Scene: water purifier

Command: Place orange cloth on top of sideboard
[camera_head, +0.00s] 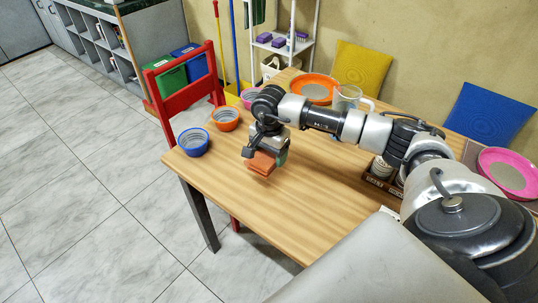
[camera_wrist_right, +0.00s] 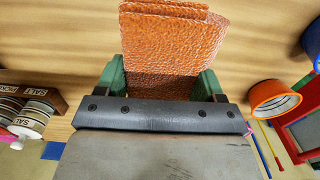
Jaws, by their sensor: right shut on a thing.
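The orange cloth (camera_head: 261,164) is a folded, textured square below my right gripper (camera_head: 268,153), over the near left part of the wooden table. In the right wrist view the cloth (camera_wrist_right: 172,40) sits between the green fingers of my right gripper (camera_wrist_right: 160,80), which is shut on it. The cloth seems held just above the tabletop; the exact gap cannot be told. A grey cabinet (camera_head: 95,38) with open compartments stands at the far upper left and may be the sideboard. Its top is only partly in view. My left gripper is not in view.
The wooden table (camera_head: 240,205) carries a blue bowl (camera_head: 193,142), an orange bowl (camera_head: 226,118), an orange plate (camera_head: 313,88), a glass jug (camera_head: 347,97) and a spice rack (camera_head: 378,180). A red chair (camera_head: 172,108) stands at its left end. The tiled floor (camera_head: 75,180) at left is clear.

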